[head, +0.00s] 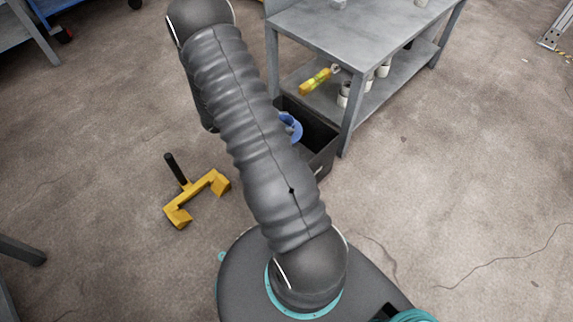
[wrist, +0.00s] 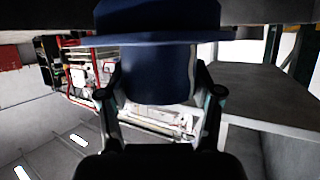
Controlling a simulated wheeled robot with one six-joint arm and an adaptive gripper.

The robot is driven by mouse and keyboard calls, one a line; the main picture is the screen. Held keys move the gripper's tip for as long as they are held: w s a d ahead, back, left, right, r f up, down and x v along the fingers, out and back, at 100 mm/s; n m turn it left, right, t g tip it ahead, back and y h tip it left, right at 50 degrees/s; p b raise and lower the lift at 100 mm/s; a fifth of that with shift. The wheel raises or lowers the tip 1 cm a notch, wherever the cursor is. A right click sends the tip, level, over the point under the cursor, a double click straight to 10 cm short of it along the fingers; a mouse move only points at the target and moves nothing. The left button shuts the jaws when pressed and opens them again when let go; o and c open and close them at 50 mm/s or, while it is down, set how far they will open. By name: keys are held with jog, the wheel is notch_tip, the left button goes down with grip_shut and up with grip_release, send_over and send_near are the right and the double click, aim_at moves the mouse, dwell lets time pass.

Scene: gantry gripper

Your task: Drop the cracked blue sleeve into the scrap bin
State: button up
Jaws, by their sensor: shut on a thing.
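The blue sleeve (wrist: 155,78) fills the middle of the wrist view, with a wide flange at its upper end. My gripper (wrist: 160,97) is shut on its body, one finger at each side. No crack can be made out clearly. In the head view a blue ring-shaped part of the sleeve (head: 291,127) shows beside my arm, over the opening of the dark scrap bin (head: 324,160). Whether it is above the rim or inside it cannot be told. My arm hides my gripper and the bin's left part in the head view.
A grey bench (head: 345,40) stands behind the bin, its leg close to it. Its lower shelf holds a yellow tool (head: 316,82) and several pale cylinders. A yellow forked piece with a black handle (head: 196,195) lies on the floor at left. Floor at right is clear.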

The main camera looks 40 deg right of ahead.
jog(key=shift+f, duration=0.15)
jog(key=o, duration=1.4)
jog(key=v, duration=1.2)
